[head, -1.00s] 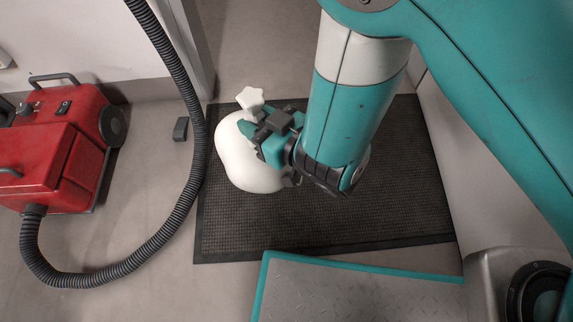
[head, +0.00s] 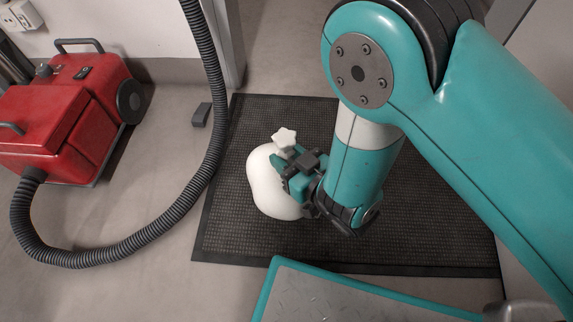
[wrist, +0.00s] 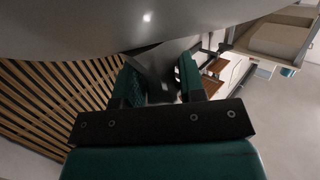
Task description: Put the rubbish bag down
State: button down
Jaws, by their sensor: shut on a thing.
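The rubbish bag (head: 268,188) is white and rounded with a knotted top (head: 284,138). In the head view it is over the left part of the dark floor mat (head: 420,225). My gripper (head: 287,168) is shut on the bag's neck, just below the knot. In the wrist view the bag (wrist: 190,22) shows as a large grey shape across the top, and the gripper's two green fingers (wrist: 160,85) close around its narrowing neck. Whether the bag's underside touches the mat is hidden.
A red vacuum machine (head: 60,115) stands at left, its ribbed black hose (head: 150,245) curving over the floor beside the mat. A small dark block (head: 201,114) lies by the wall. My metal-topped base (head: 340,300) is at the bottom. Mat to the bag's right is clear.

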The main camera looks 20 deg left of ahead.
jog(key=shift+f+b, duration=0.35)
jog(key=shift+f, duration=0.85)
jog(key=c, duration=0.7)
grip_release()
jog(key=shift+r, duration=0.15)
jog(key=p+v, duration=0.4)
jog(key=v, duration=0.2)
jog(key=shift+d+r, duration=0.1)
jog(key=shift+r, duration=0.05)
jog(key=shift+s+d+p, duration=0.3)
jog(key=shift+s+d, duration=0.05)
jog(key=shift+d, duration=0.2)
